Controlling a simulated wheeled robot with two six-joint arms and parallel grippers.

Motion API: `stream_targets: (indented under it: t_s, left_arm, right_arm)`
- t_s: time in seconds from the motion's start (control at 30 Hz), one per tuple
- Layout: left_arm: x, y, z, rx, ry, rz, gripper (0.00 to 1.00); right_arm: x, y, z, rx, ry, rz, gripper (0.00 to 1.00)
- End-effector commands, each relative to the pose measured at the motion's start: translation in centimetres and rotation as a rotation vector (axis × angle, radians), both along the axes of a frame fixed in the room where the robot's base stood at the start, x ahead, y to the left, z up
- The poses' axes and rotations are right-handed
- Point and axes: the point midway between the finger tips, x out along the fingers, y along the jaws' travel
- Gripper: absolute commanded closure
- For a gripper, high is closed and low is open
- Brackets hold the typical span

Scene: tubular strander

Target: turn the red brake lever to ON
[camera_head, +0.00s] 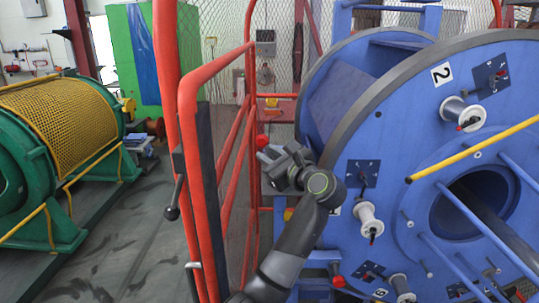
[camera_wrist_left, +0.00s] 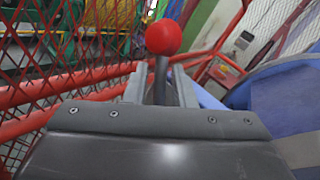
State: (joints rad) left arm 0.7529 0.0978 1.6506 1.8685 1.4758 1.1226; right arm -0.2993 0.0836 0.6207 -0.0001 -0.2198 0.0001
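The brake lever's red ball knob (camera_head: 262,142) shows in the head view just left of my left gripper (camera_head: 268,158), in front of the mesh guard. In the left wrist view the red knob (camera_wrist_left: 163,37) stands on a dark shaft, beyond the fingertips. The shaft runs down between the two grey fingers of my left gripper (camera_wrist_left: 160,88). The fingers are apart, with a narrow gap seen beside the shaft. The lever's base and any ON mark are hidden. My right gripper is not in view.
A red tube-frame gate (camera_head: 187,150) with mesh stands left of my left arm. The big blue strander wheel (camera_head: 400,215) with white bobbins is close on its right. A green drum with a yellow mesh cover (camera_head: 62,120) stands at far left, with clear floor before the gate.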

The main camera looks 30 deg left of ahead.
Motion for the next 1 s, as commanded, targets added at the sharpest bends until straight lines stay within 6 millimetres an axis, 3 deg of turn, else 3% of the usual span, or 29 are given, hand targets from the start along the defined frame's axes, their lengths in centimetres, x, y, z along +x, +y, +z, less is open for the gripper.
stream_targets:
  t_s: [0.03, 0.17, 0.63, 1.0]
  left_arm:
    - [0.0, 0.0, 0.0, 0.000, 0.000, 0.000, 0.84]
    - [0.0, 0.0, 0.0, 0.000, 0.000, 0.000, 1.00]
    - [0.1, -0.2, 0.0, 0.019, 0.011, 0.001, 1.00]
    - [1.2, -2.0, 0.3, 0.204, 0.124, -0.001, 1.00]
  right_arm:
    - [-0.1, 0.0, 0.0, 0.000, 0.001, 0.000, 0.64]
    - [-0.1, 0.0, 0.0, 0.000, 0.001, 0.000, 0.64]
    - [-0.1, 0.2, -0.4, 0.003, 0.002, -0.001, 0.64]
    - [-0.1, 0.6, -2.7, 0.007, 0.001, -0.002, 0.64]
